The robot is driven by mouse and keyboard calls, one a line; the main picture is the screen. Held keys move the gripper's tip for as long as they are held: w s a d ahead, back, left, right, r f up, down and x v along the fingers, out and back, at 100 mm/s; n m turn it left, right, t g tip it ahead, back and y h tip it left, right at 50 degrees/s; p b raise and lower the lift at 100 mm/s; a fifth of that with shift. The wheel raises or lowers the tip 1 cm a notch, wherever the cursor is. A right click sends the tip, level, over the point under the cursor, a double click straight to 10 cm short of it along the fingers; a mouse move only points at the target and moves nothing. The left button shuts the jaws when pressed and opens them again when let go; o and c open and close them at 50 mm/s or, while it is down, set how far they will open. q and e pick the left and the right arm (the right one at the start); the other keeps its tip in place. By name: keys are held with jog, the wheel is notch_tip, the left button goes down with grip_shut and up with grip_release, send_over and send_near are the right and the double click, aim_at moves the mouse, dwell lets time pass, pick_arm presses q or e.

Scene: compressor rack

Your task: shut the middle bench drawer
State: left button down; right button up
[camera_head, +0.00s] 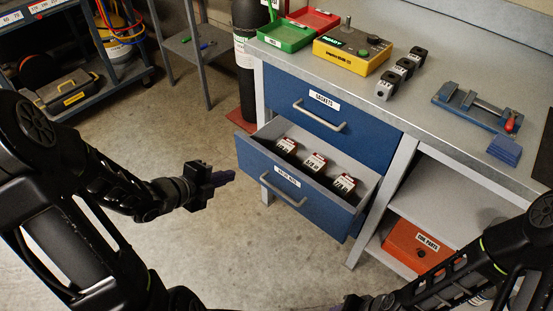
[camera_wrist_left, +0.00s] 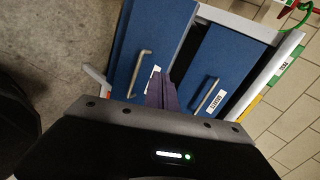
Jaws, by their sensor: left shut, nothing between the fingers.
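The middle bench drawer (camera_head: 310,205) is pulled out. Its blue front has a silver handle (camera_head: 283,190) and a white label, and several red-and-white labelled boxes lie inside. My left gripper (camera_head: 226,177) is shut and empty, to the left of the drawer front and apart from it, pointing towards it. In the left wrist view the shut fingers (camera_wrist_left: 162,90) overlap the edge of the drawer front (camera_wrist_left: 150,35), hiding part of its label; its handle (camera_wrist_left: 140,72) is left of them. My right gripper (camera_head: 347,303) only just shows at the bottom edge, its fingers unclear.
The upper drawer (camera_head: 345,120), labelled gaskets, is shut. The bench top (camera_head: 420,130) holds green and red trays, a yellow box and a blue vise. An orange box (camera_head: 415,248) sits on the lower shelf. Bare floor (camera_head: 230,240) lies before the drawer.

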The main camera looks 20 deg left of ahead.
pick_arm(q)
jog(key=shift+d+r+m, duration=0.2)
jog(key=shift+d+m, duration=0.15)
jog(key=shift+m, duration=0.65)
jog(key=b, duration=0.3)
send_near(270, 159)
notch_tip(270, 159, down, 4)
jog(key=w, duration=0.2)
jog(key=w+d, duration=0.1)
jog(key=w, duration=0.1)
jog(key=shift+w+d+r+p, duration=0.25)
jog(key=shift+p, duration=0.05)
jog(key=shift+w+d, duration=0.1)
jog(key=shift+w, duration=0.2)
jog(key=shift+w, duration=0.1)
